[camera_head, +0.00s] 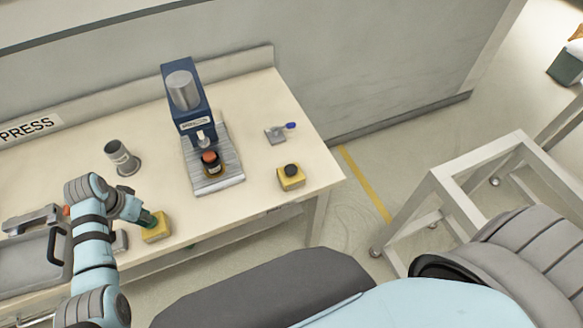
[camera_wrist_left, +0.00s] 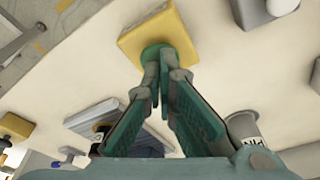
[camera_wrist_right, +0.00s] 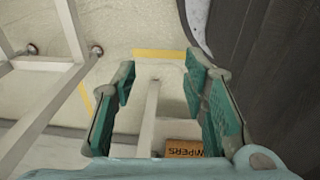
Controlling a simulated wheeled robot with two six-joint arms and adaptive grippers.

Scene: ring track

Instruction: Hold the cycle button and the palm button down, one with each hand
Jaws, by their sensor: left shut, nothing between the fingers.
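A yellow box (camera_head: 157,229) with a green button (camera_wrist_left: 152,52) sits near the table's front edge on the left. My left gripper (camera_head: 146,217) is shut and empty, its fingertips at the green button. They appear to touch it; how far it is pressed cannot be told. A second yellow box (camera_head: 291,180) with a black button (camera_head: 291,170) stands near the table's right front corner, with no gripper at it. My right gripper (camera_wrist_right: 165,95) shows only in the right wrist view. It is open and empty over the floor, away from both boxes.
A blue press (camera_head: 187,100) stands mid-table with a dark, orange-topped piece (camera_head: 211,161) on its base. A grey cup (camera_head: 121,158) is left of it, a small blue-handled item (camera_head: 279,132) right. A white frame (camera_head: 436,187) stands right of the table. An orange box (camera_wrist_right: 184,152) lies below.

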